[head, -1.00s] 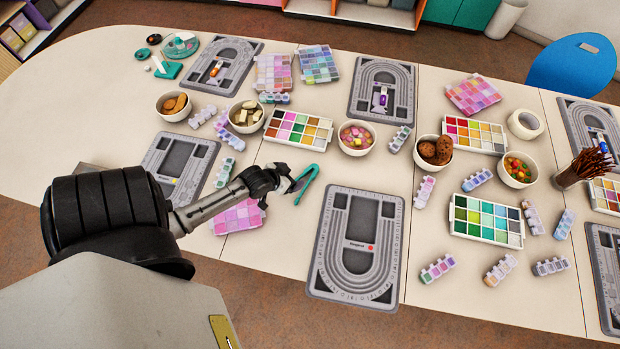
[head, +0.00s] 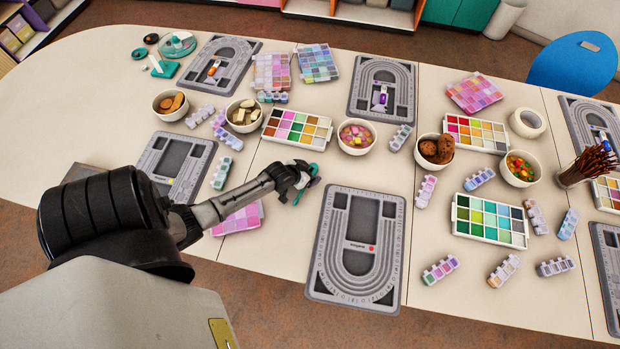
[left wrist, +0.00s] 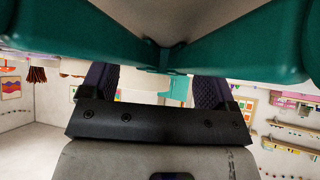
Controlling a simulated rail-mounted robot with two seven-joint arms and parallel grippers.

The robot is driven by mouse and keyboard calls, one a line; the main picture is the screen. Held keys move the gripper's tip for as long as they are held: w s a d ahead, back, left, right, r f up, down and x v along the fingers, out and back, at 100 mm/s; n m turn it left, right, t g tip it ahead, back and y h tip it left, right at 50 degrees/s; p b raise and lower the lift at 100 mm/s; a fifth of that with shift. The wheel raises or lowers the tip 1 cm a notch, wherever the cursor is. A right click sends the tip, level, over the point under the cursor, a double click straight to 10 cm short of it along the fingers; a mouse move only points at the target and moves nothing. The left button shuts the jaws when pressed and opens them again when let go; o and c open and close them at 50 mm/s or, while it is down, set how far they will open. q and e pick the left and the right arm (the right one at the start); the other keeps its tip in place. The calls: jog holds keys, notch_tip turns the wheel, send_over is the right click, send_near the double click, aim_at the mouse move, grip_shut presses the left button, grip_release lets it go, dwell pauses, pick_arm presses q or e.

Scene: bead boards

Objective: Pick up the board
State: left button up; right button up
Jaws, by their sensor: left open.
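Several grey bead boards with curved grooves lie on the table. The nearest one is the front middle board (head: 328,240), flat, with a small red mark near its centre. My left gripper (head: 306,187) is open, with teal parts, and hovers just left of that board's far left corner, apart from it. In the left wrist view, the dark ridged pads of the left gripper (left wrist: 160,84) stand apart with no board between them. Another board (head: 198,158) lies to the left of the gripper, beyond my left arm. My right gripper is not in view.
A pink bead case (head: 240,219) lies partly under my left arm. Bowls, bead trays and small pill-type boxes crowd the back and right, including a green bead tray (head: 489,218). The table's front edge runs close below the middle board.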

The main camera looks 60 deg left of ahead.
pick_arm(q)
jog(key=shift+w+a+f, duration=0.1)
jog(key=shift+w+f, duration=0.05)
jog(key=shift+f, duration=0.05)
jog(key=c, duration=1.1)
